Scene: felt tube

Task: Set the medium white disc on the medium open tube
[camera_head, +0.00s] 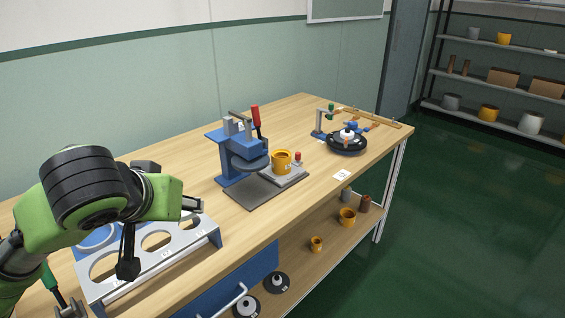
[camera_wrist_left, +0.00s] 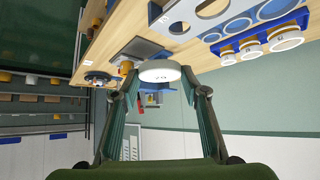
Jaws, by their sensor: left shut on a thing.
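My left gripper (camera_head: 160,230) hangs over the front left of the bench, above the grey rack. In the left wrist view its fingertips (camera_wrist_left: 158,84) are shut on a white disc (camera_wrist_left: 159,70). In the head view I cannot make out the disc behind the gripper. An orange tube (camera_head: 281,162) stands upright on a light block beside the blue press, apart from the disc and to the right of my gripper. Its top looks open. It also shows small in the left wrist view (camera_wrist_left: 126,66). My right gripper is not in view.
The rack (camera_head: 190,250) has round holes. A black round fixture (camera_head: 347,145) sits farther right. Orange tubes (camera_head: 347,216) stand on the lower shelf.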

